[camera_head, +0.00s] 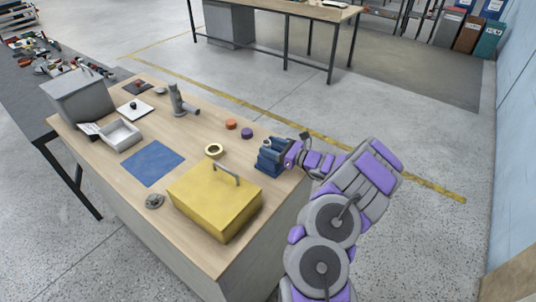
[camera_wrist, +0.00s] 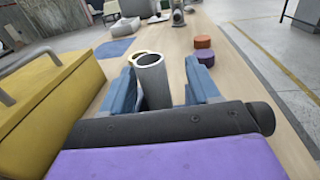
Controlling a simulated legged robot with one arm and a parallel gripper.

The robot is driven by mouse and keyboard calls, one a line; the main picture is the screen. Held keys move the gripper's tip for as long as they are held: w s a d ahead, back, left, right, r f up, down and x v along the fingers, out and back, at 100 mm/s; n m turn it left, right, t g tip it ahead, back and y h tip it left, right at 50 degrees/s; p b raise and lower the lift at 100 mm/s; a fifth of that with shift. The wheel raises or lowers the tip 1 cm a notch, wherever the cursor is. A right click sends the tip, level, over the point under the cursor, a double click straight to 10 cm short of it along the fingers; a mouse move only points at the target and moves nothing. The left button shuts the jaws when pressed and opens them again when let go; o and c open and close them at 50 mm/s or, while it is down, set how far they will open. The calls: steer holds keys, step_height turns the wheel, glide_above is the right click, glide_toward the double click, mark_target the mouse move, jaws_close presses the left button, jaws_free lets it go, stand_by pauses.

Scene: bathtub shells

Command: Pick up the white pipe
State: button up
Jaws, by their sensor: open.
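A pale grey-white pipe (camera_wrist: 153,82), hollow and open at its top end, stands between the two blue fingers of my gripper (camera_wrist: 162,72) in the wrist view. The fingers are open, with a visible gap between the pipe and the right finger. The pipe is closer to the left finger; whether it touches that finger is hard to tell.
A yellow box (camera_head: 215,200) with a grey handle is close to my gripper's left. A cream ring (camera_head: 214,151), an orange disc (camera_head: 231,124) and a purple disc (camera_head: 247,133) lie nearby. A grey pipe fitting (camera_head: 179,103), blue mat (camera_head: 153,163) and white tray (camera_head: 119,136) are farther off.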

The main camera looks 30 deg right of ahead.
steer(key=shift+w+a, duration=0.1)
steer(key=shift+w, duration=0.35)
steer(key=shift+a+r, duration=0.2)
steer(key=shift+a, duration=0.15)
steer(key=shift+w+a, duration=0.2)
steer(key=shift+a, duration=0.3)
steer(key=shift+c, duration=0.4)
steer(key=shift+s, duration=0.1)
steer(key=c, duration=0.3)
steer(key=shift+d+f, duration=0.1)
steer(key=shift+d, duration=0.45)
steer(key=c, duration=0.6)
steer(key=shift+a, duration=0.3)
steer(key=shift+c, duration=0.6)
step_height(320, 180, up, 10)
steer(key=p, duration=0.2)
steer(key=shift+d+p, duration=0.1)
steer(key=shift+p, duration=0.2)
steer(key=shift+n+y, duration=0.3)
steer(key=shift+y, duration=0.2)
steer(key=shift+s+d+f+b, duration=0.15)
steer(key=shift+s+f, duration=0.15)
steer(key=shift+f, duration=1.15)
steer(key=shift+s+d+f+b, duration=0.1)
steer(key=shift+s+d+f, duration=0.15)
steer(key=shift+f, duration=1.2)
steer(key=shift+s+d+f+b, duration=0.15)
steer(key=shift+s+f, duration=0.15)
steer(key=shift+f, duration=1.15)
